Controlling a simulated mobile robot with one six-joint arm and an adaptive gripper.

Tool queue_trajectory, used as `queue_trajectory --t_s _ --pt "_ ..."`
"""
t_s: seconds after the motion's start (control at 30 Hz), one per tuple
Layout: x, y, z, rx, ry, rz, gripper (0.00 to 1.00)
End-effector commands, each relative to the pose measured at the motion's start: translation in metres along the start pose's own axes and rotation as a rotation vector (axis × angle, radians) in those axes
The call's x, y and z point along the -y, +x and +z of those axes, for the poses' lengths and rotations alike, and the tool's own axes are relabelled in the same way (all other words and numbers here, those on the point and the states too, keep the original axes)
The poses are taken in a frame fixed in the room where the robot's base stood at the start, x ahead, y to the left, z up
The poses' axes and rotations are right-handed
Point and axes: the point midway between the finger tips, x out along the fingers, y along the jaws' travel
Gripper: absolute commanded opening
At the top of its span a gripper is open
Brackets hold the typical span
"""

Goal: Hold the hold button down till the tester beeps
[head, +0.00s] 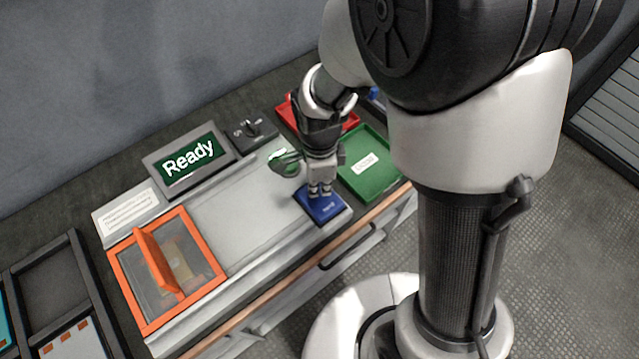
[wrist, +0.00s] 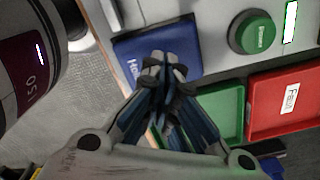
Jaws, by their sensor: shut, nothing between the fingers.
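The blue hold button (head: 327,212) is a flat square pad at the front right of the tester. It also shows in the wrist view (wrist: 128,52), where its label is partly covered. My gripper (head: 320,190) points down over the pad, with its fingers shut together and empty. In the wrist view the fingertips (wrist: 165,62) overlap the pad; I cannot tell whether they touch or press it. The tester's display (head: 189,161) reads "Ready" in white on green.
A green round button (wrist: 256,33) stands behind the pad. A green tray (head: 374,178) and a red tray (head: 352,122) lie to the right. An orange-framed box (head: 121,273) with a raised orange flap is at front left. A dark knob box (head: 252,133) sits beside the display.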

Motion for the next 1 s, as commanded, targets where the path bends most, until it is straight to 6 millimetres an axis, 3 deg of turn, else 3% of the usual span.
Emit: queue_trajectory --t_s 1.0 --pt "0.0 0.026 0.0 0.0 0.0 0.001 0.0"
